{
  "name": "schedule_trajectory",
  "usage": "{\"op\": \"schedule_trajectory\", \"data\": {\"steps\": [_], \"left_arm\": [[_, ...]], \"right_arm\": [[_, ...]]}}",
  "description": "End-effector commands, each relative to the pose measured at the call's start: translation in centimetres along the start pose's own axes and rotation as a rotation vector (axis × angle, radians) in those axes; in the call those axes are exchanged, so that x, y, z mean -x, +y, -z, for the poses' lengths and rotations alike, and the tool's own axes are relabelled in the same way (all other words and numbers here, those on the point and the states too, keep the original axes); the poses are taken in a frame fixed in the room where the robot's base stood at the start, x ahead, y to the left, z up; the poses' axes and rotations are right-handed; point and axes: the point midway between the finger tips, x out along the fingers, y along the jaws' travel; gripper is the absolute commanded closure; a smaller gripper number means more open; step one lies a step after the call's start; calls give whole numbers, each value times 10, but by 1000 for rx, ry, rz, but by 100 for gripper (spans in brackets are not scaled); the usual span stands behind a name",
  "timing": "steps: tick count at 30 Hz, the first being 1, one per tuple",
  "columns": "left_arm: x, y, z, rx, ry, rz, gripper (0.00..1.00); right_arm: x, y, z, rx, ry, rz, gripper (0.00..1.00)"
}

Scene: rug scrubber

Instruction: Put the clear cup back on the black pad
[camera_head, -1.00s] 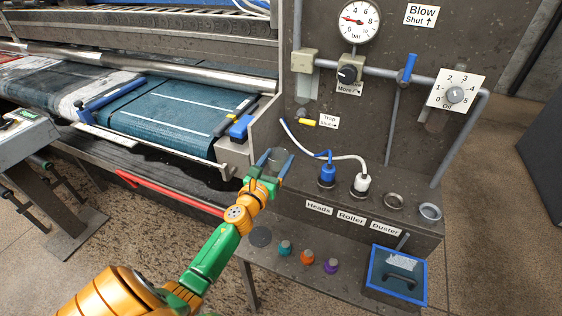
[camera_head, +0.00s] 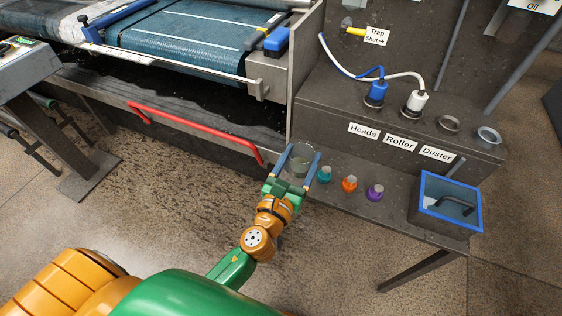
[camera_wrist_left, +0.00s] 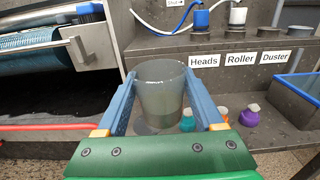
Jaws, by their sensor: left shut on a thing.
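The clear cup (camera_head: 301,163) is upright between the blue fingers of my left gripper (camera_head: 302,153), which is shut on it. In the left wrist view the cup (camera_wrist_left: 162,92) fills the gap between the fingers (camera_wrist_left: 161,78). It is over the left end of the low shelf, left of the teal knob. The black pad is mostly hidden behind the cup and gripper; a dark patch of it (camera_wrist_left: 143,128) shows at the cup's lower left in the wrist view. I cannot tell whether the cup touches the pad. My right gripper is out of view.
Teal (camera_head: 324,174), orange (camera_head: 349,184) and purple (camera_head: 375,192) knobs stand close right of the cup. A blue-rimmed box (camera_head: 447,203) is at the shelf's right end. A red rail (camera_head: 196,131) runs at left. The labelled ledge with plugs rises behind.

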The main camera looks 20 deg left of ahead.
Motion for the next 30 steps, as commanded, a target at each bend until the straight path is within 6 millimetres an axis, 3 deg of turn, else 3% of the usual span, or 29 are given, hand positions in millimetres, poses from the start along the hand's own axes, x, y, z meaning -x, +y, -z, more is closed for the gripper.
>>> {"op": "schedule_trajectory", "data": {"steps": [5,6,10,16,20,30], "left_arm": [[-56,29,32,-1,-4,-4,98],[-63,33,51,0,-2,-4,98],[-83,44,77,1,-2,-3,98],[-98,51,92,0,-2,-1,98],[-97,51,121,4,0,-2,98],[-97,50,119,0,-1,0,98]], "right_arm": [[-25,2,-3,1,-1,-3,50],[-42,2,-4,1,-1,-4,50],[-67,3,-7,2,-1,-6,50],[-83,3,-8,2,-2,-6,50],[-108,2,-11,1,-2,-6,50],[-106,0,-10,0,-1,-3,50]]}}
